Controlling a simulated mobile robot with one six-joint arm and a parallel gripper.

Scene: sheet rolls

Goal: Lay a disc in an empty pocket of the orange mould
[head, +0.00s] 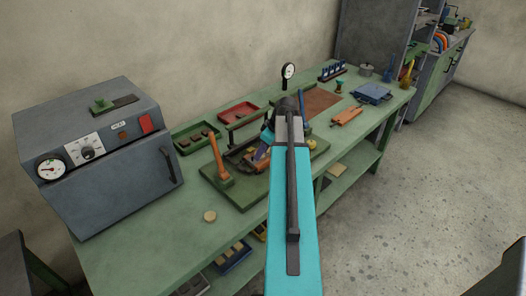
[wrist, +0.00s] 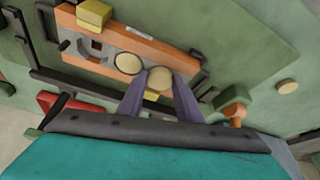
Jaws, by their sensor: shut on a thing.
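The orange mould (wrist: 178,50) lies across the upper middle of the wrist view. A pale disc (wrist: 127,63) with a dark ring around it sits in one pocket. My gripper (wrist: 160,77) is shut on another pale disc (wrist: 159,79), held between its purple fingertips at the mould's right part. A dark rim shows just right of the held disc; I cannot tell whether the disc touches the mould. Left of the ringed disc is a grey plate with a dark square opening (wrist: 96,44). In the head view my arm hides most of the mould.
A loose disc (head: 210,216) lies on the green bench, also seen in the wrist view (wrist: 287,87). Yellow blocks (wrist: 94,13) sit by the mould. An upright orange handle (head: 219,160) stands at the left of the work area. A grey oven (head: 95,150) stands far left.

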